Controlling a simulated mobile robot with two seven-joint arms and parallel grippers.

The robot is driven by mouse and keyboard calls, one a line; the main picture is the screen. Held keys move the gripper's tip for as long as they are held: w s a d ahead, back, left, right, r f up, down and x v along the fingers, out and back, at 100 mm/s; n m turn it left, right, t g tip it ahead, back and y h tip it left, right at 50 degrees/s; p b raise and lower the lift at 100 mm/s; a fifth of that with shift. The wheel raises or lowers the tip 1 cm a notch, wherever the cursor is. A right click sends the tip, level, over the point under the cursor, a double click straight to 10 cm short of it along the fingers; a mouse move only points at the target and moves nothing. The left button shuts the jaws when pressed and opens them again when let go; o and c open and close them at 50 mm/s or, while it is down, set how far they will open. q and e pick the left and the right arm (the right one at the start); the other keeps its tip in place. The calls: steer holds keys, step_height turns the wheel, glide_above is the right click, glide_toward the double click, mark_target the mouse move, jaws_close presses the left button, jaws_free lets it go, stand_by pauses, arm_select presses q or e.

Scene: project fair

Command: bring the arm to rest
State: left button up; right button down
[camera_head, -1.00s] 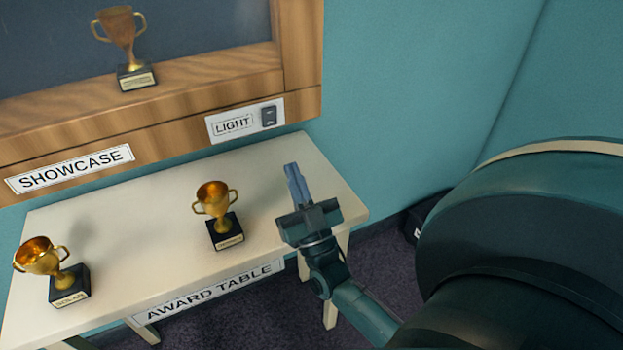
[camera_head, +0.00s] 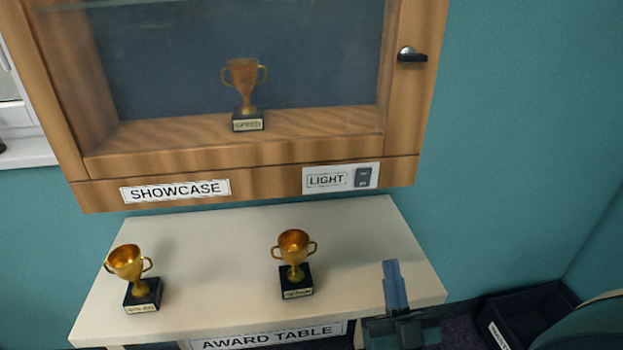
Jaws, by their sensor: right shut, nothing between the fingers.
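My right gripper (camera_head: 393,275) shows at the lower right in the head view, in front of the right end of the award table (camera_head: 215,228). Its blue fingers are together with nothing between them, and they point up in the picture. The gripper is apart from the trophies. Part of my arm shows at the bottom right corner. My left gripper is not in view.
Two gold trophies stand on the table, one at left (camera_head: 128,264) and one in the middle (camera_head: 293,247). A wooden showcase (camera_head: 270,184) with a dark handle (camera_head: 411,56), a light switch (camera_head: 362,178) and a trophy inside (camera_head: 244,82) hangs behind. A dark crate (camera_head: 530,311) sits at right.

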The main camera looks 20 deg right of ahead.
steer(key=shift+y, duration=0.3)
steer(key=w+a+f+n+g+y+p, duration=0.25)
steer(key=a+f+n+g+y, duration=0.25)
steer(key=a+f+g+y, duration=0.3)
arm_select(q)
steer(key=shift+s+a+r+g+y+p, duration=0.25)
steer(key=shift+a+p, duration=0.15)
steer(key=shift+p, duration=0.2)
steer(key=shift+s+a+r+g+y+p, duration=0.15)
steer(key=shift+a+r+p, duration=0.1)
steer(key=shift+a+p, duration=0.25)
arm_select(e)
steer(key=s+a+f+g+y, duration=0.1)
steer(key=s+a+f+g, duration=0.3)
steer(key=f, duration=0.5)
steer(key=s+g, duration=0.2)
steer(key=s, duration=0.1)
steer(key=shift+a+f+n+g, duration=0.15)
steer(key=shift+a+n+g, duration=0.05)
steer(key=shift+n+g, duration=0.2)
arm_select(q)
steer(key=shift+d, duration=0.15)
